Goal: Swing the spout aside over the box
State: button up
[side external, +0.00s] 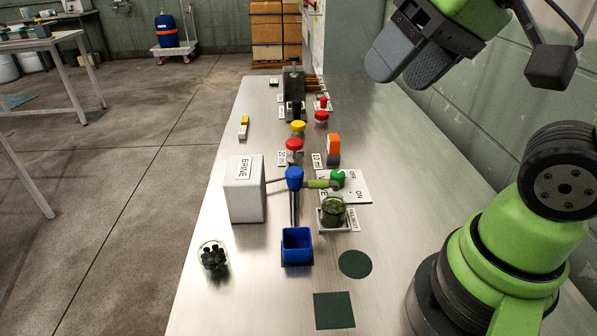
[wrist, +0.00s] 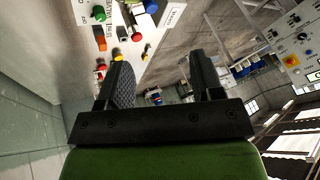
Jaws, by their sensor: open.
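The spout (side external: 319,183) is a short yellow-green tube. It points right from a blue hub (side external: 294,178) on a post beside the white BRINE block (side external: 243,190). Its outer end is close to a green knob (side external: 338,179), above a glass jar (side external: 333,212) with dark green contents. The blue open-topped box (side external: 297,246) stands in front of the post, and the spout is not over it. My gripper (side external: 407,62) is high at the upper right, open and empty, well apart from the spout. Its two dark fingers frame empty space in the wrist view (wrist: 162,78).
Red (side external: 294,144) and yellow (side external: 298,126) knobs and an orange block (side external: 333,147) stand behind the hub. A glass of black pieces (side external: 213,257) is at front left. A dark green disc (side external: 355,264) and square (side external: 333,310) lie on the bench.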

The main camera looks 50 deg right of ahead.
jog(key=w+f+n+g, duration=0.1)
jog(key=w+f+g, duration=0.2)
jog(key=w, duration=0.5)
jog(key=n+g+h, duration=0.2)
jog(key=g, duration=0.1)
send_over(294, 171)
notch_tip(294, 171, down, 9)
jog(key=shift+d+f, duration=0.1)
jog(key=shift+f, duration=0.1)
notch_tip(294, 171, down, 9)
jog(key=shift+f, duration=0.15)
grip_shut()
